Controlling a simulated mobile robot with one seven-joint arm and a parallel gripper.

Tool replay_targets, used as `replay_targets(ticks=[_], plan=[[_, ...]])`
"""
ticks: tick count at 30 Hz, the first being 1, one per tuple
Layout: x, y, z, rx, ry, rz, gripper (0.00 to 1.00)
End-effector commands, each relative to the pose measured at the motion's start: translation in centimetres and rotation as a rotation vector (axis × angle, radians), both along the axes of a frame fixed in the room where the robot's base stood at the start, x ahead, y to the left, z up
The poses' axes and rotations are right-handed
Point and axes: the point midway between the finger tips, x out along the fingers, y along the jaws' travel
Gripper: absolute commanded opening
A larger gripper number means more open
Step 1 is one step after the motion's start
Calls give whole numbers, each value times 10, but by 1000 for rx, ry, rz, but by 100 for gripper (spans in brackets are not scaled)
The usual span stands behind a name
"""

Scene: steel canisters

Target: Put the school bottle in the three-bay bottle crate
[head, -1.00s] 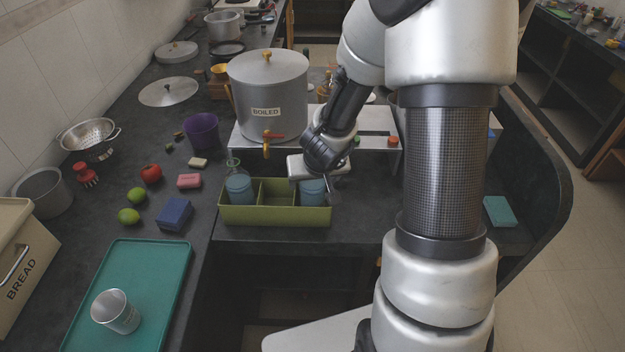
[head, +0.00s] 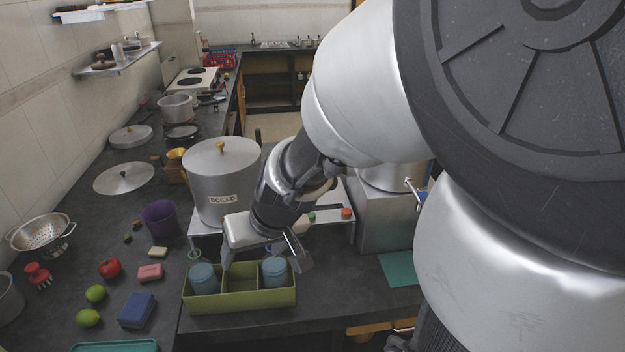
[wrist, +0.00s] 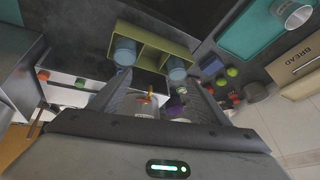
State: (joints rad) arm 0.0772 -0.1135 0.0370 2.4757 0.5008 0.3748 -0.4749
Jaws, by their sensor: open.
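The green three-bay crate (head: 240,301) stands at the counter's front edge. A blue bottle (head: 204,279) stands in its left bay and another blue bottle (head: 274,272) in its right bay; the middle bay is empty. I cannot tell from markings which is the school bottle. My gripper (head: 266,256) is open and empty above the crate, its fingers spread over the middle and right part. In the wrist view, the crate (wrist: 164,44) and both bottles show beyond the fingertips, with the right-bay bottle (wrist: 124,54) near one finger.
The large BOILED pot (head: 221,180) stands on a raised shelf behind the crate. A clear-necked item (head: 194,250) is just behind the left bay. A blue sponge block (head: 137,310), pink soap (head: 150,272) and limes (head: 88,318) lie left. A steel cup (wrist: 296,14) stands on the teal tray.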

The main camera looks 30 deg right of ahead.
Motion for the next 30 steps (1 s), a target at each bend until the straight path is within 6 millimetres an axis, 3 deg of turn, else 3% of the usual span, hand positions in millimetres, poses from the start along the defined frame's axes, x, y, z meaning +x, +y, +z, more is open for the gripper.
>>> replay_targets(ticks=[1, 6, 9, 13, 23, 26, 30], plan=[[-10, 8, 68, -16, -125, 36, 70], [-76, -2, 108, -79, -80, 32, 70], [-103, -15, 119, -121, -62, -2, 70], [-122, -26, 126, -151, -51, -36, 70], [-125, -29, 129, -157, -49, -47, 70], [-125, -29, 142, -155, -44, -45, 70], [-125, -29, 144, -155, -44, -45, 70]])
